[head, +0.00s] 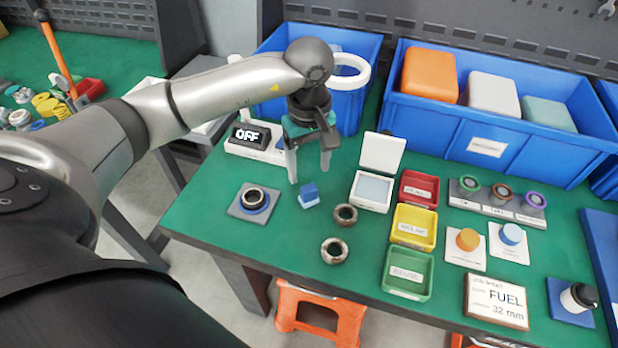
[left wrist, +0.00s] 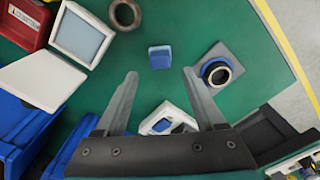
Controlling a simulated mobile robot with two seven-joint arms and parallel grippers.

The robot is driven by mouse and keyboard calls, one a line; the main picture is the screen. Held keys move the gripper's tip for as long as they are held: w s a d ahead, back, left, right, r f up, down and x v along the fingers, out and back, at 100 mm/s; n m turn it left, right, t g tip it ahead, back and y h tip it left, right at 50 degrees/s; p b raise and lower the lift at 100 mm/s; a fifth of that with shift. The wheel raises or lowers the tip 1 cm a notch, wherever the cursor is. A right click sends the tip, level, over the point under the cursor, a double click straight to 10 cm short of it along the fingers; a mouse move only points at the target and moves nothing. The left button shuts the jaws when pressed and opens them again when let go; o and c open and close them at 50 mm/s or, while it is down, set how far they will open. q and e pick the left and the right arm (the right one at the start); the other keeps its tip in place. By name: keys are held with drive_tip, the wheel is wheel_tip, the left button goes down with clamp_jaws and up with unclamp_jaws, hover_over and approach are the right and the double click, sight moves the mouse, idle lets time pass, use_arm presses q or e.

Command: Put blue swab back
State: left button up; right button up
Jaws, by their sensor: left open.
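A small blue block with a pale lower edge (head: 309,193), which I take to be the blue swab, lies on the green bench mat. In the left wrist view the block (left wrist: 160,57) lies ahead of the fingertips, roughly centred between them. My left gripper (head: 309,174) is open and empty, fingers pointing down just behind and above the block. The open fingers also show in the left wrist view (left wrist: 160,74). A blue round-topped piece (head: 511,234) stands on a white plate at the right, beside an orange one (head: 467,239). My right gripper is out of view.
A ring on a grey-blue base (head: 254,200) stands left of the block. Two loose rings (head: 345,215) (head: 334,251) lie right of it. Blue bins (head: 483,145) line the back.

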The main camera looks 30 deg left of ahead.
sight(309, 187)
use_arm(q)
wheel_tip(309, 187, up, 5)
drive_tip(key=shift+r, duration=0.1)
idle(1.0)
drive_tip(key=shift+c, duration=0.3)
